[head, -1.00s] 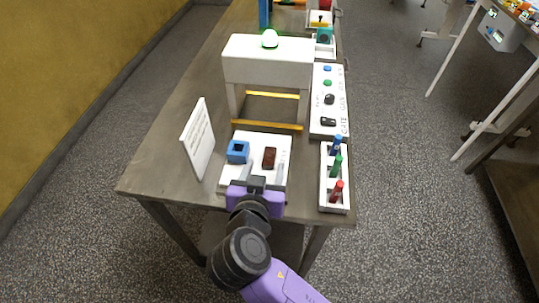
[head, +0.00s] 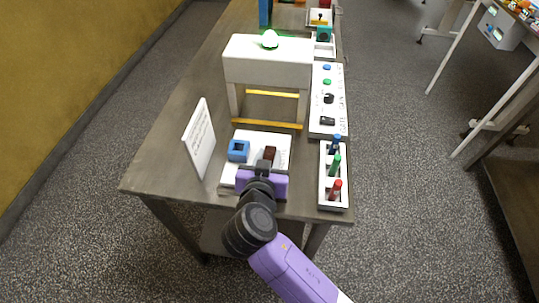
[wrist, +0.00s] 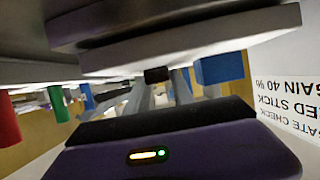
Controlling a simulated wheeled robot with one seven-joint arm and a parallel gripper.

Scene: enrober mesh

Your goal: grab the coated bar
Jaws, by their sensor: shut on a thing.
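The coated bar (head: 269,153) is a small dark brown block over the right part of a white tray (head: 240,138). My gripper (head: 266,163) is at the bar's near end and shut on it, covering its lower part in the head view. The wrist view is upside down. There the bar (wrist: 157,75) shows as a dark end between the two grey fingers (wrist: 160,90), close to the tray (wrist: 190,42). I cannot tell whether the bar is clear of the tray.
A blue block with a square hole (head: 238,150) sits left of the bar. A white sign (head: 199,140) stands further left. A rack (head: 334,204) of red, green and blue sticks is on the right. Behind are a white arch (head: 268,62) and a control panel (head: 328,100).

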